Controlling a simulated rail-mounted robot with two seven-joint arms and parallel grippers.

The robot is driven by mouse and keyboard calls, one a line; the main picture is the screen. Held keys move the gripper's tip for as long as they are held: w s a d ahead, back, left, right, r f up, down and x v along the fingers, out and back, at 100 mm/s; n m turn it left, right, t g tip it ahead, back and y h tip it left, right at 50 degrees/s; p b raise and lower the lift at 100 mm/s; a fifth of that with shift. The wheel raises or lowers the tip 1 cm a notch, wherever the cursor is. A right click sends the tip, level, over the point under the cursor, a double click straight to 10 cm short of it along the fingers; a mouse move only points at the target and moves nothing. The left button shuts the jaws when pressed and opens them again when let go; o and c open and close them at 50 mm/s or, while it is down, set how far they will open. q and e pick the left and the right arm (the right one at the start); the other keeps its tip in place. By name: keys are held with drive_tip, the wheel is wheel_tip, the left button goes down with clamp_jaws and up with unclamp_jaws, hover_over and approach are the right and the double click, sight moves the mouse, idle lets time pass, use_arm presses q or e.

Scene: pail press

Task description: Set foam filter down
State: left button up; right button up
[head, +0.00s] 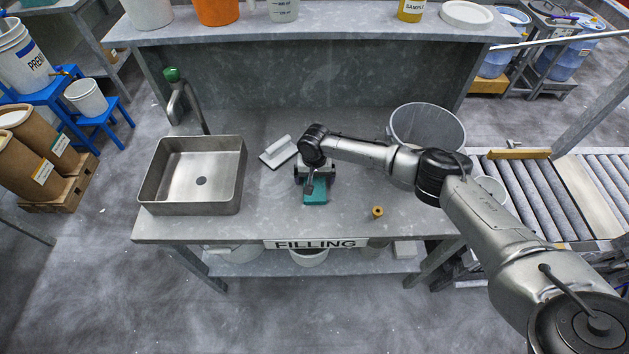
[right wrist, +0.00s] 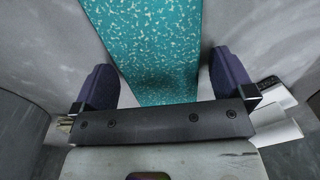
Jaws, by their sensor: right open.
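The foam filter (head: 316,192) is a teal block on the grey filling table (head: 240,228), near its middle. In the right wrist view the speckled teal foam filter (right wrist: 155,50) lies between the two dark fingers. My right gripper (head: 313,182) is over the far part of the foam filter, pointing down. It is open, with a finger on each side of the foam (right wrist: 162,66) and gaps visible beside it. The gripper hides part of the foam in the head view. My left gripper is out of view.
A metal sink (head: 193,180) is at the left of the table. A white flat-bladed tool (head: 278,151) lies behind left of the gripper. A small brass-coloured part (head: 377,212) lies to the right. A grey bucket (head: 427,124) stands at the right back, near the roller conveyor (head: 545,200).

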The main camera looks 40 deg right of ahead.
drive_tip(key=shift+c, duration=0.2)
drive_tip(key=c, duration=1)
